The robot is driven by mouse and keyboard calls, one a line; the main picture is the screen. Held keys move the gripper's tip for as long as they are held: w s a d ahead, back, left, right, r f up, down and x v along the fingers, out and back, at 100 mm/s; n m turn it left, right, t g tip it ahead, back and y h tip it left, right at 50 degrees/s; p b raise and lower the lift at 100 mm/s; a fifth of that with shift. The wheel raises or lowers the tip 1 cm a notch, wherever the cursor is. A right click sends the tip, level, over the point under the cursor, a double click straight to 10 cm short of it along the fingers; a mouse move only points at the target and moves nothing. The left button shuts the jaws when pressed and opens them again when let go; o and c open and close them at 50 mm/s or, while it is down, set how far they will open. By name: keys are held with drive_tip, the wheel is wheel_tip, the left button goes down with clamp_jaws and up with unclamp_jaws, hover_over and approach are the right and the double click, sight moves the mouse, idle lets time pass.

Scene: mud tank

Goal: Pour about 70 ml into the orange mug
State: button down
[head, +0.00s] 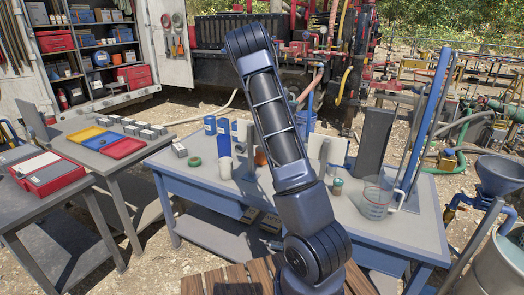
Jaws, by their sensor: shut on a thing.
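A clear measuring jug (376,203) with red markings stands upright on the right part of the blue-grey workbench (222,200). Whether it holds liquid is too small to tell. A small orange patch (261,158), which may be the orange mug, shows just left of my arm; the rest of it is hidden behind the arm. My arm rises through the middle of the view and bends at the top. My gripper is not visible, so I cannot see what it holds.
A white cup (225,168), blue cans (210,125) and a green tape roll (194,161) are left of my arm. A small jar (337,187) and a dark upright panel (373,143) are to the right. The bench's front left is clear.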

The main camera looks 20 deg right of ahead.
drive_tip(key=shift+n+t+y, duration=0.6)
drive_tip(key=shift+t+y, duration=0.1)
drive_tip(key=shift+t, duration=0.1)
drive_tip(key=s+f, duration=0.2)
drive_tip(key=f, duration=0.6)
drive_tip(key=s+d+f, duration=0.1)
drive_tip(key=s+f, duration=0.2)
drive_tip(key=f, duration=0.6)
drive_tip(key=s+f, duration=0.2)
drive_tip(key=f, duration=0.7)
drive_tip(key=shift+s+d+f, duration=0.15)
drive_tip(key=shift+s+d, duration=0.15)
drive_tip(key=shift+d, duration=0.1)
drive_tip(key=shift+s+a+f, duration=0.1)
drive_tip(key=shift+s+f, duration=0.05)
drive_tip(key=shift+f, duration=0.25)
drive_tip(key=shift+a+r, duration=0.1)
